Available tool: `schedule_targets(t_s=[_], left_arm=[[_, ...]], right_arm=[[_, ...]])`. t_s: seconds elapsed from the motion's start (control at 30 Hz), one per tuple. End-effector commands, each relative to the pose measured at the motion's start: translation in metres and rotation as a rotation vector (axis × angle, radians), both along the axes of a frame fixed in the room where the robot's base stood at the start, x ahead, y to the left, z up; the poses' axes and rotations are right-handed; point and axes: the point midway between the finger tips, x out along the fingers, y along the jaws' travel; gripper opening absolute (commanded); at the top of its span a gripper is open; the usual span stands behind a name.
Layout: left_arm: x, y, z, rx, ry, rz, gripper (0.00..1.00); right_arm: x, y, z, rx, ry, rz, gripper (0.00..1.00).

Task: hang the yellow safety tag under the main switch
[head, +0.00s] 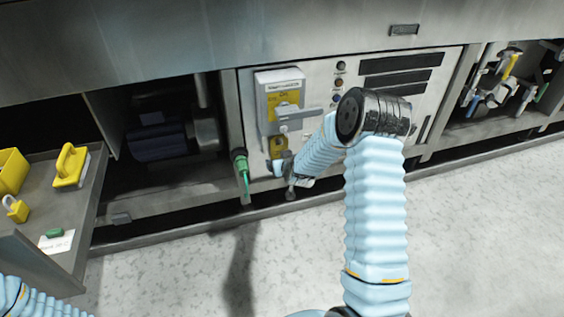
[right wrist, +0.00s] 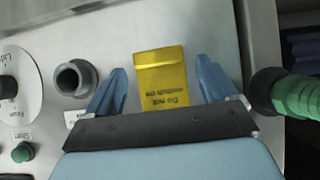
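The main switch (head: 283,98) is a grey box with a yellow label and a grey handle, on the front panel. The yellow safety tag (head: 279,146) is just below it; in the right wrist view the tag (right wrist: 160,78) lies close to the panel with its print upside down. What it hangs from is hidden behind my gripper body. My right gripper (right wrist: 160,85) is open, with a blue finger on either side of the tag and visible gaps to it. In the head view my right gripper (head: 281,168) is low at the panel, partly hidden by my forearm. My left gripper is out of view.
A green connector (head: 241,164) is left of the switch, and close beside my right gripper in the wrist view (right wrist: 297,97). A grey tray (head: 85,205) at left holds a yellow padlock (head: 16,209) and other yellow items.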

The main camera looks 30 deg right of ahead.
Motion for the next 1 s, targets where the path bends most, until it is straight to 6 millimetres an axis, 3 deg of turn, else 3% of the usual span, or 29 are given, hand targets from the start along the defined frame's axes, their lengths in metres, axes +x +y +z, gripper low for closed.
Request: schedule_targets(t_s=[0.43, 0.8, 1.0], left_arm=[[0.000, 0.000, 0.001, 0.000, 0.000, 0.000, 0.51], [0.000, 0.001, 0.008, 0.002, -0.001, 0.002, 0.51], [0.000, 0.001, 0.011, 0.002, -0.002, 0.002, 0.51]], right_arm=[[-0.008, 0.002, 0.007, 0.000, 0.000, 0.000, 0.93], [-0.077, 0.018, 0.055, 0.000, -0.001, 0.000, 0.93], [-0.103, 0.025, 0.073, -0.001, -0.002, 0.001, 0.93]])
